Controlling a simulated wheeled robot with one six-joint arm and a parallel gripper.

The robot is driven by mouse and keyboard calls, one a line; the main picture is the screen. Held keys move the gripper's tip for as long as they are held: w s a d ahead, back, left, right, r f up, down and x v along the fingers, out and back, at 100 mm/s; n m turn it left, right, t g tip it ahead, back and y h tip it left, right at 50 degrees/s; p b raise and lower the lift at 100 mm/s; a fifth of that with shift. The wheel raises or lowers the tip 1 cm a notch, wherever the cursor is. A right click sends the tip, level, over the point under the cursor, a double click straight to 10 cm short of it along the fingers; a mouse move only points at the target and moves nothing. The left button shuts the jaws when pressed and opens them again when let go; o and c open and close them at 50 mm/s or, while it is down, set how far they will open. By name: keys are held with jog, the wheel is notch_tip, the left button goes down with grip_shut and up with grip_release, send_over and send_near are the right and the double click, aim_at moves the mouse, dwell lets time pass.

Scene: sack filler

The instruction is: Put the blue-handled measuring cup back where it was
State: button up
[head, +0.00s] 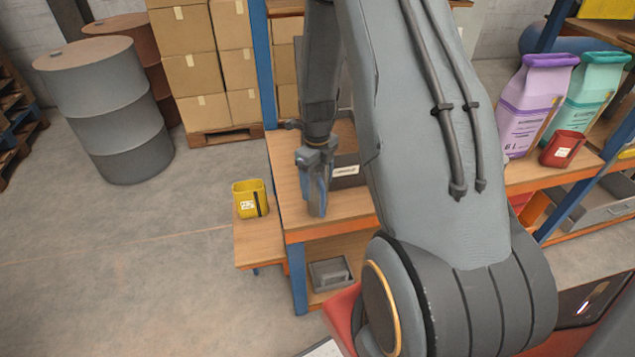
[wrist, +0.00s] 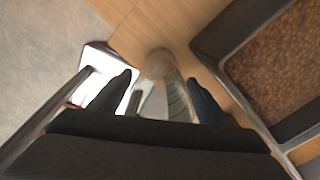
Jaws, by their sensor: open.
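My gripper (head: 316,208) hangs pointing down over the wooden shelf, just left of a dark labelled bin (head: 346,171). In the wrist view its two dark fingers (wrist: 158,100) stand apart. A shiny grey, rounded object (wrist: 160,68) shows between and beyond the fingers; I cannot tell whether they touch it or if it is part of the measuring cup. A blue tint shows at my gripper in the head view, but I cannot make out a blue handle for certain. The bin with brown granules (wrist: 275,65) is at the right in the wrist view.
A yellow tub (head: 249,200) stands on a low side ledge (head: 258,245) to the left. A white object (wrist: 100,68) lies left of the fingers in the wrist view. A red tub (head: 562,149) and purple (head: 530,108) and teal sacks (head: 583,95) stand at the right.

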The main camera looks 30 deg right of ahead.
notch_tip(320, 180, up, 12)
jog(key=b, duration=0.3)
jog(key=s+a+r+n, duration=0.1)
jog(key=s+a+n, duration=0.4)
jog(key=n, duration=0.5)
jog(key=s+a+r+n+t, duration=0.1)
jog(key=s+a+n, duration=0.3)
jog(key=n, duration=0.7)
jog(key=s+a+r+n, duration=0.2)
jog(key=s+a+n, duration=0.3)
jog(key=n, duration=0.6)
jog(key=shift+s+a, duration=0.35)
jog(key=shift+a, duration=0.25)
